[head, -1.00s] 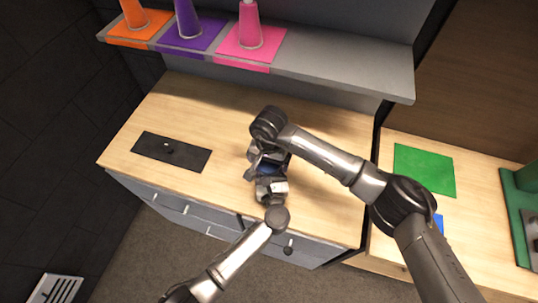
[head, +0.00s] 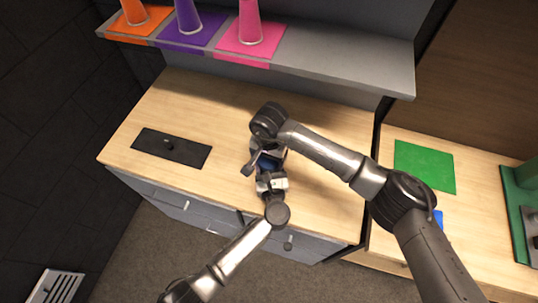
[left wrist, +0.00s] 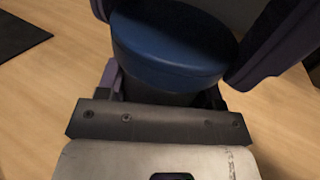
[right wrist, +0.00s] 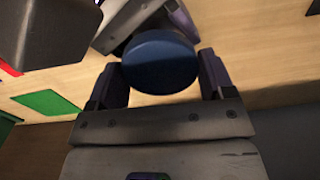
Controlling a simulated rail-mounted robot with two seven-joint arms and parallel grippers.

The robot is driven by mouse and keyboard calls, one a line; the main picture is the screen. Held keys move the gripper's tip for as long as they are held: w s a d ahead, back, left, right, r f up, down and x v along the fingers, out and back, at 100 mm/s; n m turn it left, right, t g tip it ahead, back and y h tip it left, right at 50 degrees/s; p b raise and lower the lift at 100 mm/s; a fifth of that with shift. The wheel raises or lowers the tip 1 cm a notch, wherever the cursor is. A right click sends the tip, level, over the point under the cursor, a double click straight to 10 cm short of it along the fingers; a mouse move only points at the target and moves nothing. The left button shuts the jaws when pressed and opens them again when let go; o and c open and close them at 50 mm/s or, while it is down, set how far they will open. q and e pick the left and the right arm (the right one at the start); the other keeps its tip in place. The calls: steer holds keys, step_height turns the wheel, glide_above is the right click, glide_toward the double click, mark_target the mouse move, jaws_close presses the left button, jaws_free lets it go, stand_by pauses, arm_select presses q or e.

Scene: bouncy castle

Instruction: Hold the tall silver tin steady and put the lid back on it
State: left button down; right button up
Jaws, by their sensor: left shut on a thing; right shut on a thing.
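The lid (left wrist: 175,45) is a round blue disc. It also shows in the right wrist view (right wrist: 160,62), between the fingers of my right gripper (right wrist: 163,78), which is shut on it. In the left wrist view the tin (left wrist: 170,92) shows only as a dark wall just below the lid. My left gripper (left wrist: 163,92) is shut on the tin from the near side. The lid sits over the tin's top; I cannot tell whether it is seated or slightly above. In the head view my arms cover most of the tin, with a little blue (head: 266,162) showing between the grippers.
A dark board (head: 185,151) with a small knob lies on the wooden counter (head: 215,108) to the left. A shelf (head: 345,72) behind carries orange, purple and pink cones. A green mat (head: 425,167) lies on the right counter.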

steer(key=m, duration=0.3)
steer(key=shift+m, duration=0.4)
steer(key=m, duration=0.3)
steer(key=shift+m, duration=0.4)
steer(key=m, duration=0.6)
steer(key=shift+m, duration=0.4)
steer(key=o, duration=1)
steer(key=shift+r, duration=2.25)
steer(key=shift+c, duration=0.2)
